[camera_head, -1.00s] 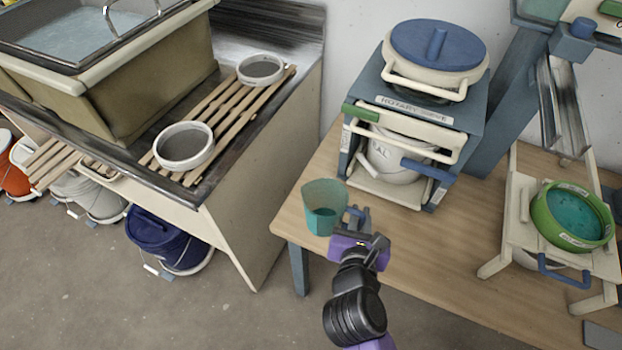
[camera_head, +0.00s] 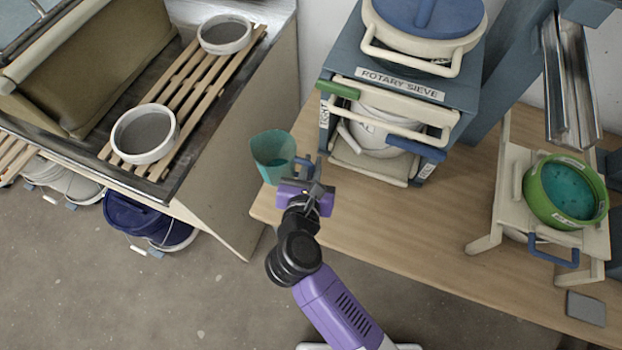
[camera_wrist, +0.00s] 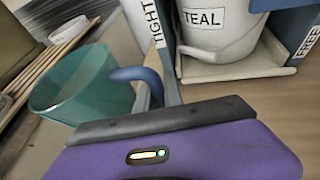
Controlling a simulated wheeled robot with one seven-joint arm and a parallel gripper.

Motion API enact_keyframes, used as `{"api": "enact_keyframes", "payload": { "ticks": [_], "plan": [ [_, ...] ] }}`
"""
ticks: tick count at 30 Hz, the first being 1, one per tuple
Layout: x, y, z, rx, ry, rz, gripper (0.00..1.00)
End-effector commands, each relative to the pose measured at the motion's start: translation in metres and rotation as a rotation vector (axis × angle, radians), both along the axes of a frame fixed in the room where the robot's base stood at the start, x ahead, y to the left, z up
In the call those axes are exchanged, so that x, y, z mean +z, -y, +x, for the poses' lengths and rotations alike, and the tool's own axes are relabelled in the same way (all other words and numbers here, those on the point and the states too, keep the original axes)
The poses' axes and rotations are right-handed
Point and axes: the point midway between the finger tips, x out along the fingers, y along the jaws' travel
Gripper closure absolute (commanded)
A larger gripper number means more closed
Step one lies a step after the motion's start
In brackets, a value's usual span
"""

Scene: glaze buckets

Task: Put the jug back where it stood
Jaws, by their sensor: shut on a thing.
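The jug (camera_head: 272,158) is a teal, see-through cup with a blue handle. In the head view it is at the left edge of the wooden table, left of the rotary sieve stand. My gripper (camera_head: 308,168) is just right of it, shut on its handle. The jug (camera_wrist: 88,85) also shows upright in the wrist view, with its blue handle (camera_wrist: 138,75) reaching toward my gripper. The fingertips are partly hidden, and I cannot tell whether the jug's base touches the table.
The rotary sieve stand (camera_head: 345,88) holds a white bucket labelled TEAL (camera_wrist: 215,25). A green bowl (camera_head: 566,192) sits on a cream stand at right. Two round sieves rest on wooden slats (camera_head: 190,98) by the sink. Bare table (camera_head: 400,210) lies right of my gripper.

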Motion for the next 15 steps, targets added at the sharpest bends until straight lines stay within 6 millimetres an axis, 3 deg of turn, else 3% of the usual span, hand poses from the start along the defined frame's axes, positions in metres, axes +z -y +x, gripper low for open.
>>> {"api": "enact_keyframes", "payload": {
  "ticks": [3, 15],
  "plan": [
    [-0.027, 0.001, 0.0, -0.001, -0.002, -0.003, 1.0],
    [-0.07, 0.0, 0.001, -0.001, -0.001, -0.002, 1.0]
  ]
}}
